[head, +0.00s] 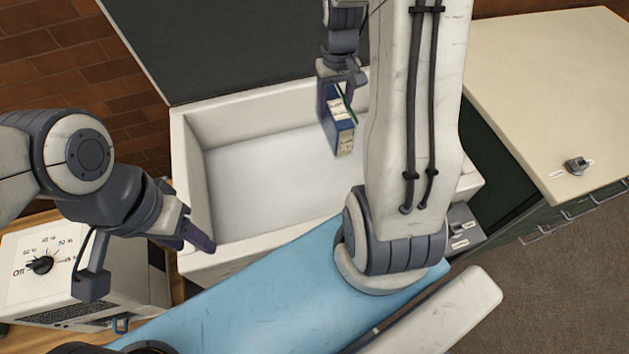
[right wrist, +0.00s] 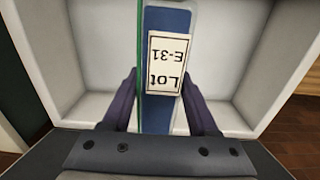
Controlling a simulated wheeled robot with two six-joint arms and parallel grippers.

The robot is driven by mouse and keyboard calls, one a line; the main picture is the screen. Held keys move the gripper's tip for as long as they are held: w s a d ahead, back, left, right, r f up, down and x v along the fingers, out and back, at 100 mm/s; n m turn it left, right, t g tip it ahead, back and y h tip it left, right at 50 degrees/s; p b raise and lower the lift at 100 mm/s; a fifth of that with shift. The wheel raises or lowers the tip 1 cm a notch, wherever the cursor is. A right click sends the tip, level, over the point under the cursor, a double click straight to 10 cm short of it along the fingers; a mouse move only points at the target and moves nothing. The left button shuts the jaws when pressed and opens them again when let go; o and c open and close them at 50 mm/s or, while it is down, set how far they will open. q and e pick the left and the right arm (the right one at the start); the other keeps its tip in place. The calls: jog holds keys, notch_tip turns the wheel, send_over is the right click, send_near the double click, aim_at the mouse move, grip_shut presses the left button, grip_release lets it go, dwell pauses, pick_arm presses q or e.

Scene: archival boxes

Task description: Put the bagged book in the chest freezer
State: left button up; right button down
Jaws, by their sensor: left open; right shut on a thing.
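The bagged book (head: 339,122) is a narrow blue block with pale labels; in the right wrist view the book (right wrist: 155,118) shows a label reading "Lot E-31" upside down and a green edge. My right gripper (head: 341,92) is shut on it, one finger on each side (right wrist: 160,105), and holds it over the chest freezer. The freezer (head: 270,165) is open, with white walls and a bare white floor where visible. Its dark lid (head: 230,45) stands raised behind. My left gripper (head: 192,228) is open and empty by the freezer's front left corner. My right arm hides the freezer's right part.
A white unit with a percent dial (head: 40,264) stands at the left, close to my left arm. A green drawer cabinet with a cream top (head: 550,85) stands at the right, with a small dark device (head: 578,165) on it. A brick wall is behind.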

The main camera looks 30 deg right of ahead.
notch_tip(320, 180, down, 28)
jog(key=b, duration=1.3)
jog(key=shift+b, duration=0.3)
jog(key=shift+c, duration=0.8)
grip_release()
jog(key=shift+f, duration=0.1)
